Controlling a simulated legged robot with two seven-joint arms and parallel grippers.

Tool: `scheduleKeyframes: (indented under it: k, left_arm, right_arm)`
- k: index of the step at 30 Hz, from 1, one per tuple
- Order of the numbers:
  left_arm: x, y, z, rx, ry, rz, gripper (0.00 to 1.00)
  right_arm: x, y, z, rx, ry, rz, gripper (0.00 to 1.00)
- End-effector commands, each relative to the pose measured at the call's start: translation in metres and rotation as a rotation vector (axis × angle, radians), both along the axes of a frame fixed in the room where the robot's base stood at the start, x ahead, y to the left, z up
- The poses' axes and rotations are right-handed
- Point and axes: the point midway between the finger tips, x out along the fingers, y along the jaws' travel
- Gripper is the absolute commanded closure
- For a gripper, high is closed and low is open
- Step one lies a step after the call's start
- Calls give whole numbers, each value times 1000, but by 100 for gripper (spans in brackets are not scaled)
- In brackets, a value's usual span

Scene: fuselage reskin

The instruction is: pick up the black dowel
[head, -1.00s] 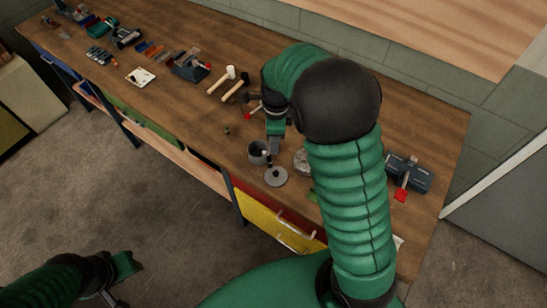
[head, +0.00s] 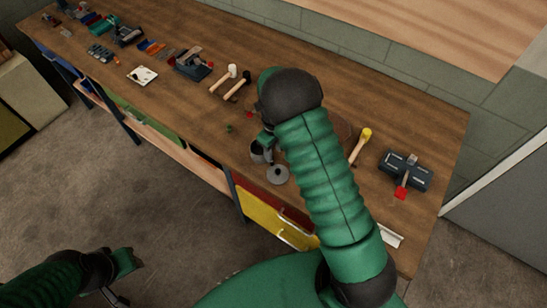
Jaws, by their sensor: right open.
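I cannot make out the black dowel for certain; it may be hidden by my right arm or too small to tell. My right gripper (head: 267,144) is open, low over the front part of the workbench (head: 200,115), right at a small grey cup (head: 257,153). The gripper partly covers the cup, and I cannot tell whether they touch. A round grey lid-like disc (head: 278,174) lies just in front of the cup. My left gripper (head: 126,263) hangs over the floor at lower left, away from the bench; its jaws are too dark to read.
Two mallets (head: 231,73) lie behind the cup. A yellow-ended tool (head: 361,145) and a dark blue device with a red part (head: 405,170) lie right of my arm. Several tools line the bench's far left.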

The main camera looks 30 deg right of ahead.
Motion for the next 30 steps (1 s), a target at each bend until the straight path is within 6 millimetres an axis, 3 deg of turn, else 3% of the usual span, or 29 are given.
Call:
scheduleKeyframes:
  k: [6,12,22,30]
  left_arm:
    - [0,0,9,0,0,1,64]
    - [0,0,8,0,0,1,64]
    - [0,0,8,0,0,1,64]
    - [0,0,8,0,0,1,64]
  right_arm:
    - [-1,2,-32,1,3,1,60]
    - [0,0,-35,4,0,2,60]
    - [0,1,-34,2,1,1,100]
    - [0,2,-33,1,0,1,100]
